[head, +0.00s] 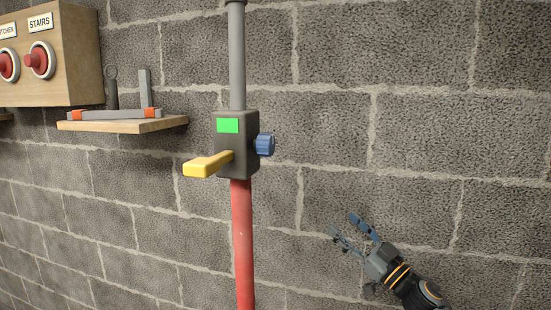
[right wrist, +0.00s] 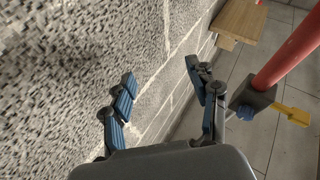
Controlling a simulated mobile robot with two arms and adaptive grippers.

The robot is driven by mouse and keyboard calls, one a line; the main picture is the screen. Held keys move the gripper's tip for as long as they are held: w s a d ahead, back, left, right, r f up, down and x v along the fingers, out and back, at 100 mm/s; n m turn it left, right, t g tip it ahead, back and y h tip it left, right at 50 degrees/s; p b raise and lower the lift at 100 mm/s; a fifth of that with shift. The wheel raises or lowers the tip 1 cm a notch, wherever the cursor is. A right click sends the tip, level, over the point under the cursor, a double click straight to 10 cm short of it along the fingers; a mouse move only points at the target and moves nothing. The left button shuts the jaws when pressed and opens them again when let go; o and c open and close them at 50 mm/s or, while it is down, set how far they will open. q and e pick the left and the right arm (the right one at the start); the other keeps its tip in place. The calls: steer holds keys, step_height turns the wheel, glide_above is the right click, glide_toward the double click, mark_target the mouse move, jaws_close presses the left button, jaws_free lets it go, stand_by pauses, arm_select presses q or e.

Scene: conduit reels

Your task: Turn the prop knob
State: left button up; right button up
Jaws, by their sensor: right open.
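The prop is a vertical pole, red below and grey above, with a dark block (head: 237,160) around it. The blue ribbed prop knob (head: 264,145) sticks out of the block's right side. A yellow lever (head: 207,165) sticks out at the front left, and a green patch (head: 228,125) is on the block's face. My right gripper (head: 347,224) is open and empty, to the lower right of the knob and apart from it. In the right wrist view its blue-padded fingers are spread, and the knob (right wrist: 245,113) shows beyond the right finger. My left gripper is not in view.
A wooden shelf (head: 130,125) with grey and orange tools is on the block wall (head: 430,130) at left. Above it is a wooden box (head: 80,50) with red buttons, one labelled STAIRS. The space between the knob and my right gripper is clear.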

steer(key=s+a+r+n+g+y+b, duration=0.1)
steer(key=s+a+r+n+g+y, duration=0.2)
steer(key=r, duration=0.4)
steer(key=s+a+r+n+g+y+b, duration=0.1)
steer(key=s+r+n+g+y, duration=0.2)
steer(key=r+n+g, duration=0.3)
steer(key=n+g+h, duration=0.3)
steer(key=g, duration=0.1)
glide_toward(273, 145)
steer(key=p+x, duration=0.3)
steer(key=x, duration=0.5)
steer(key=shift+s+a+r+p, duration=0.1)
steer(key=shift+s+a+p, duration=0.1)
steer(key=shift+p, duration=0.2)
steer(key=shift+w+a, duration=0.3)
steer(key=shift+a, duration=0.3)
steer(key=c, duration=1.2)
